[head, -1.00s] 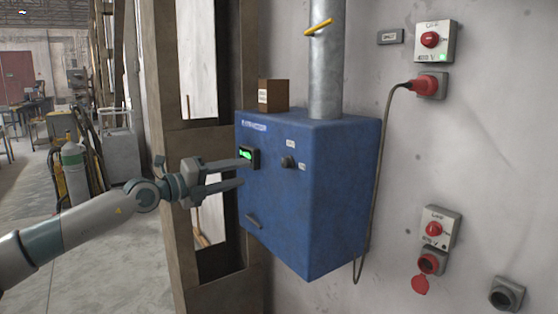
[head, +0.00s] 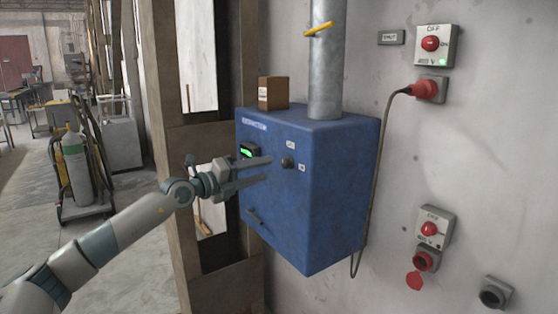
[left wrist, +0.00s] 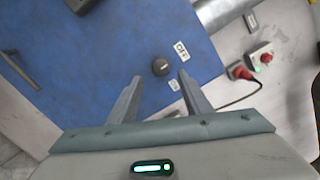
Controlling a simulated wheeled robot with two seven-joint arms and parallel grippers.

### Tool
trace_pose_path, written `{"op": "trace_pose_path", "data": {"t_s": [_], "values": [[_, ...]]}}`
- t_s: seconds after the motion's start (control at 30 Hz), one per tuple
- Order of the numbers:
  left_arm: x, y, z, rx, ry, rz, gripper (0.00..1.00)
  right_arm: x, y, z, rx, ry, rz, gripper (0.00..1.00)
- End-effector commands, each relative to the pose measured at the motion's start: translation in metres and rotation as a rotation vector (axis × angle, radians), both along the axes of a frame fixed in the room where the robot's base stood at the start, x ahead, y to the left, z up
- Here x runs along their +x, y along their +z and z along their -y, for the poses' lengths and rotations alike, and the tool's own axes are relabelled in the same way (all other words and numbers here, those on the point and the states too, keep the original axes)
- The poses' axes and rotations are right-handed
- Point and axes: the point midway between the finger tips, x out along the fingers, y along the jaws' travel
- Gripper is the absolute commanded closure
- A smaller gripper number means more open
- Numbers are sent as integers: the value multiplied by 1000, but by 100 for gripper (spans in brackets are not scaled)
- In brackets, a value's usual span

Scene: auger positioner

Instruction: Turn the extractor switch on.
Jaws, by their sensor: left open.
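The blue extractor box (head: 310,200) hangs on the wall, with a label on its upper front. Its switch, a dark round knob (head: 288,162), sits on the front face between two small white labels. In the left wrist view the knob (left wrist: 161,67) lies just beyond the gap between my fingertips, beside a label reading OFF (left wrist: 181,51). My left gripper (head: 268,170) is open and empty, its fingers pointing at the knob from the left. I cannot tell whether the fingertips touch the box. My right gripper is not in view.
A green-lit display (head: 248,151) and a handle (head: 254,216) are on the box's front. A grey pipe (head: 327,60) and brown carton (head: 273,93) stand on top. A cable runs to a red plug (head: 427,90) below a wall switch (head: 434,44) with a green light.

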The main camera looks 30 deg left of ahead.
Motion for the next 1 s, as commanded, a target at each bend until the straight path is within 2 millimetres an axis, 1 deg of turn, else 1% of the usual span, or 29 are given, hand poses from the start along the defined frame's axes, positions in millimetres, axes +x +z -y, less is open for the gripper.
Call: {"op": "trace_pose_path", "data": {"t_s": [0.03,0.2,0.43,0.6,0.9,0.93,0.97,1.0], "values": [[7,5,3,-4,-1,2,55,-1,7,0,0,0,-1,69],[31,5,11,-4,-1,2,55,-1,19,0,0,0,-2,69],[57,3,19,-2,0,0,55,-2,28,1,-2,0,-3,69],[65,1,23,1,-2,-1,55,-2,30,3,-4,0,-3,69],[66,0,23,1,-2,-1,55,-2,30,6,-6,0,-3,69],[66,0,23,1,-2,-1,60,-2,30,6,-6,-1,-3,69],[66,0,23,1,-1,0,67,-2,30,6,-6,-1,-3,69],[66,0,23,1,-1,0,77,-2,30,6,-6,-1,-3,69]]}}
